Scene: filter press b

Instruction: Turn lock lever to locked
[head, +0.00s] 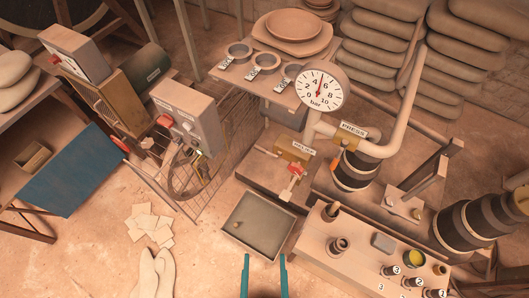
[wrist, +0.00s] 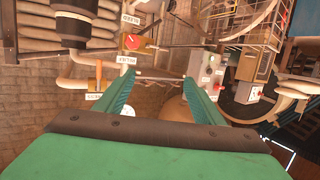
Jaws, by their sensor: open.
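My gripper (head: 264,258) shows at the bottom of the head view, its two teal fingers apart and empty. In the wrist view my gripper (wrist: 160,78) is also open, with nothing between the fingertips. A grey control box (head: 190,126) stands left of centre, with small labels and a red part (head: 165,121) at its left edge. The control box also shows in the wrist view (wrist: 205,72), beyond the right finger. No label reading lock is legible, so I cannot tell which part is the lock lever. My gripper is well apart from the box.
A red-handled relief valve (head: 293,170) and a press pipe with a dial gauge (head: 318,89) stand at centre right. A grey tray (head: 246,250) lies near my gripper. A wooden bench (head: 318,240) with jars is at lower right. The floor at lower left has scattered papers (head: 150,222).

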